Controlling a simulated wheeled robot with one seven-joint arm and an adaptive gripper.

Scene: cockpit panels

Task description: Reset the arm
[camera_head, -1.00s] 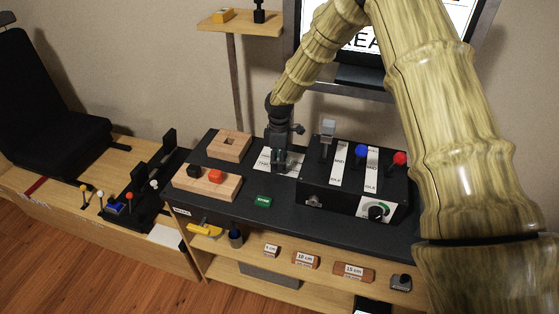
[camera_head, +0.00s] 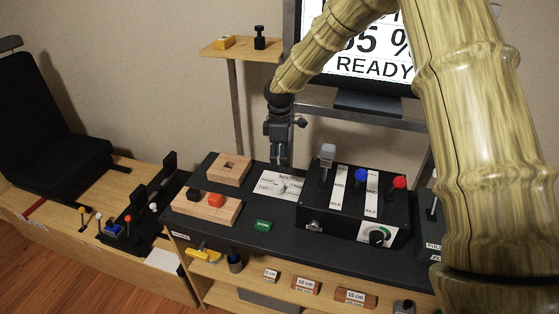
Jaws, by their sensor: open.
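My arm, with a bamboo-like surface, comes in from the right and arches over the dark panel table. My gripper (camera_head: 280,158) points down above the back of the table, behind a white label plate (camera_head: 283,186) with a pale round knob on it. The gripper is open and holds nothing that I can see. Its fingertips are small and dark in this view. The lever box (camera_head: 350,225) stands just right of the gripper, with grey, blue and red lever heads.
A wooden block with red and black buttons (camera_head: 207,207) and a wooden block with a square hole (camera_head: 229,169) lie left of the gripper. A screen (camera_head: 360,50) reading "READY" stands behind. A small shelf (camera_head: 243,48) is at upper left. A black seat (camera_head: 50,120) stands far left.

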